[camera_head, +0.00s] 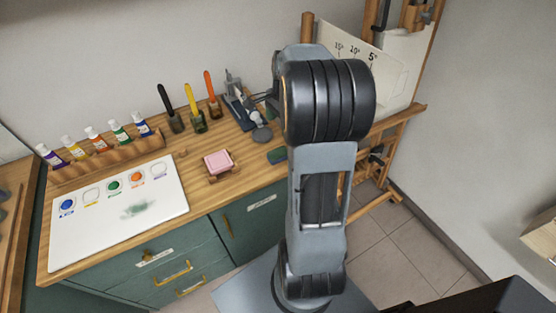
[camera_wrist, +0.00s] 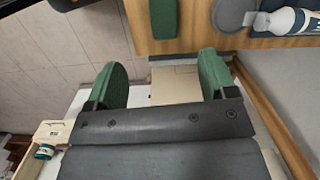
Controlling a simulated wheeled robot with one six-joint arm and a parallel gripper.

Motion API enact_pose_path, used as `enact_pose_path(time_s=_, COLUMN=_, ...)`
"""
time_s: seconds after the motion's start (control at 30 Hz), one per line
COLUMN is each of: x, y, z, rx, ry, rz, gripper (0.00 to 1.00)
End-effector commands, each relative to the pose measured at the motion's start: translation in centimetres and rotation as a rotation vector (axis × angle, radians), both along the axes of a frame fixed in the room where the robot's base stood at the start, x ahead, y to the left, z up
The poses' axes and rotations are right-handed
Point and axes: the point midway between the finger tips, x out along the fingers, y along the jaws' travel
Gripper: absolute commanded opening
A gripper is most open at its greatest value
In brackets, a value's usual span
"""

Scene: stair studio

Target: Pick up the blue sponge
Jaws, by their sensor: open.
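I see no clearly blue sponge. A small dark green block (camera_head: 277,155), possibly a sponge, lies near the counter's front edge beside my arm in the head view. A green block, probably the same one, shows at the top of the wrist view (camera_wrist: 164,18), partly cut off by the frame. A pink sponge-like block (camera_head: 218,161) rests on a small wooden holder left of it. My gripper (camera_wrist: 162,78) is open, with its green-padded fingers apart and nothing between them. The green block lies beyond the fingertips. In the head view my arm hides the gripper.
The wooden counter (camera_head: 245,150) holds a white palette board (camera_head: 110,222), a rack of paint tubes (camera_head: 110,158), upright brushes (camera_head: 193,108) and a grey tray (camera_head: 239,108). An easel (camera_head: 420,108) stands right. A bottle (camera_wrist: 284,20) is near the green block. Tiled floor (camera_head: 405,250) is open.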

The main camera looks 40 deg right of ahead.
Motion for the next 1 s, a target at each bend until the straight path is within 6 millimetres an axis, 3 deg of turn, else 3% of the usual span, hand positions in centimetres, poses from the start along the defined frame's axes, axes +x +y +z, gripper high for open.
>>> enact_pose_path(time_s=0.13, x=0.1, y=-1.4, z=-2.5, rx=0.023, ry=0.027, rz=-0.090, gripper=0.78)
enact_pose_path(time_s=0.43, x=0.2, y=-1.0, z=-7.7, rx=0.026, ry=0.033, rz=-0.104, gripper=0.78)
enact_pose_path(time_s=0.83, x=0.4, y=-0.6, z=-10.7, rx=0.025, ry=0.032, rz=-0.104, gripper=0.78)
enact_pose_path(time_s=1.0, x=0.8, y=-0.3, z=-13.0, rx=0.025, ry=0.033, rz=-0.102, gripper=0.78)
